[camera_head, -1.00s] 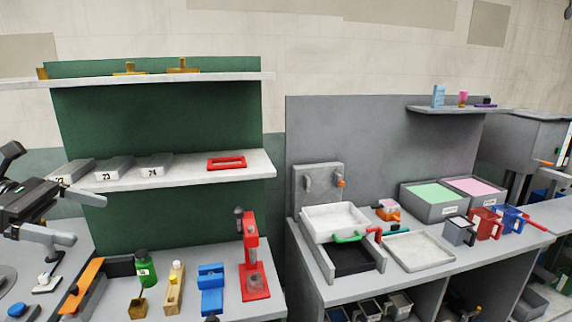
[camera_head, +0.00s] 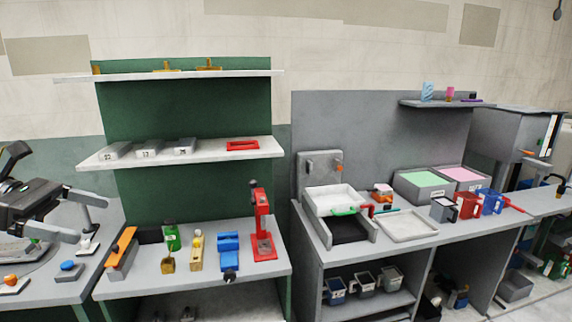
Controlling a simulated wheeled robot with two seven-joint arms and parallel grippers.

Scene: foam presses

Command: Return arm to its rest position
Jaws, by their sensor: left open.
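My left gripper (camera_head: 92,220) comes in from the left edge, a dark body with two grey fingers spread apart. It is open and nothing shows between the fingers. It appears in front of the left bench, left of the green-backed shelf unit. My right arm and gripper are not in view.
A bench holds an orange-topped block (camera_head: 122,247), a green bottle (camera_head: 171,237), a blue device (camera_head: 229,251) and a red press (camera_head: 263,232). To the right, a grey bench carries a white tray (camera_head: 334,201), foam bins (camera_head: 424,185) and coloured jugs (camera_head: 466,205).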

